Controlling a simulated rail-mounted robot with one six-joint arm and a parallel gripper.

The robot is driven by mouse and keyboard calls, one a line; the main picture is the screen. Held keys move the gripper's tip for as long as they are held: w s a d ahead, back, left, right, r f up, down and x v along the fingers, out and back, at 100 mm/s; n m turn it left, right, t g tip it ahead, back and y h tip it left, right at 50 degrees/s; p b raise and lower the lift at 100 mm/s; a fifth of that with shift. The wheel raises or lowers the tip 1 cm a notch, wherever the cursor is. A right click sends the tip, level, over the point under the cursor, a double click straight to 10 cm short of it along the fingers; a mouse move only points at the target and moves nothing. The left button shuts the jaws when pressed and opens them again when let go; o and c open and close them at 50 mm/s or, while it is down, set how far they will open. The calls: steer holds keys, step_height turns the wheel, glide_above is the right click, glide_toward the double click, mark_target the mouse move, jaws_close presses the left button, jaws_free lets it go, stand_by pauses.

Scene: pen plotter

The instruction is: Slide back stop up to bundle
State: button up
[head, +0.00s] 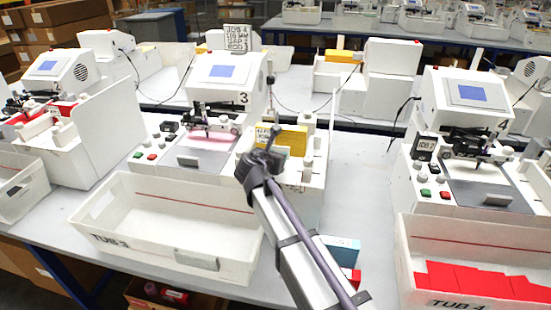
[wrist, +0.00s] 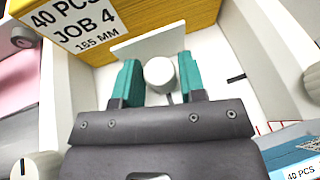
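The bundle (wrist: 150,14) is a yellow block with a white label reading 40 PCS, JOB 4, 185 MM. In the head view the bundle (head: 292,138) sits in the white feeder bay of station 3. The back stop (wrist: 150,42) is a thin white plate with a round white knob (wrist: 160,74). It stands by the bundle's near face; I cannot tell whether they touch. My gripper (wrist: 160,80) has its teal fingers on both sides of the knob, seemingly pressed on it. In the head view my gripper (head: 268,140) hides the back stop.
White bay walls (wrist: 265,50) stand close to the right of the gripper. A blue labelled box (wrist: 290,155) shows at lower right; it also shows in the head view (head: 342,248). An empty tub 3 (head: 165,225) is at left; tub 4 (head: 430,235) holds red blocks at right.

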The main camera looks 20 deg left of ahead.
steer(key=p+v, duration=0.4)
steer(key=v, duration=0.7)
steer(key=shift+w, duration=0.1)
